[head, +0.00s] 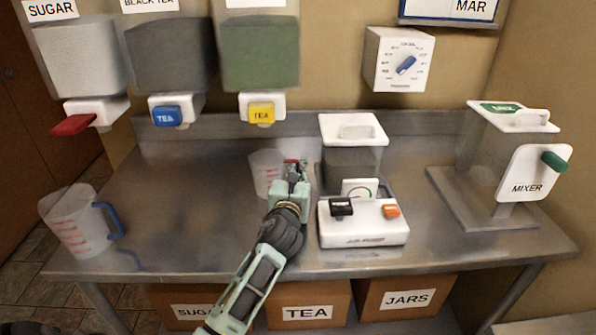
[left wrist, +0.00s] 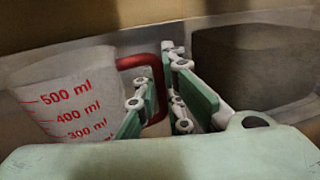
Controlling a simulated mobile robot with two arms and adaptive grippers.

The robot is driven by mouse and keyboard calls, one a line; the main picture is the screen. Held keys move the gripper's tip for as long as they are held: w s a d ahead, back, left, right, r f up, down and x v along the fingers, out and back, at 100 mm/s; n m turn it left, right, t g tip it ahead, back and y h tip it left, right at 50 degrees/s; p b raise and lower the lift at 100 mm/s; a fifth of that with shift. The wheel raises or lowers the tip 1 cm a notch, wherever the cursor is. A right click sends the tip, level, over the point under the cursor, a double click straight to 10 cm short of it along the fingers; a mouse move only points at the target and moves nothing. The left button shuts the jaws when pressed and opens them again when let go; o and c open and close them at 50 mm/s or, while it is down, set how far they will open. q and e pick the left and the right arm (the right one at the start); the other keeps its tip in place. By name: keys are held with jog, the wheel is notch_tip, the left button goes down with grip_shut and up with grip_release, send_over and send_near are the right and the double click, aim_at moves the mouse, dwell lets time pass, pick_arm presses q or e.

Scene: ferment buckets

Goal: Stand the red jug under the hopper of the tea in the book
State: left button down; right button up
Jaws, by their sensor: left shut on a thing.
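The red jug (head: 264,174) is a clear measuring jug with red marks and a red handle. In the head view it is upright at the back of the steel table, below the yellow-levered hopper. My left gripper (head: 293,170) is at its right side, shut on the handle. In the left wrist view the jug (left wrist: 62,100) is at left, its red handle (left wrist: 150,62) between the fingers. The green-filled hopper (head: 260,55) has a yellow TEA lever (head: 261,113); its top label is cut off. The black tea hopper (head: 170,58) has a blue TEA lever. No book is visible.
A blue-handled jug (head: 80,222) stands at the table's left end. A sugar hopper (head: 82,60) with a red lever hangs at left. A white machine (head: 362,222) stands right of my gripper, and a mixer (head: 510,160) farther right. The table's left middle is clear.

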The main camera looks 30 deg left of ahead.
pick_arm(q)
jog(key=c, duration=1.9)
grip_release()
jog(key=shift+f, duration=0.1)
jog(key=shift+o, duration=0.2)
jog(key=v, duration=1.2)
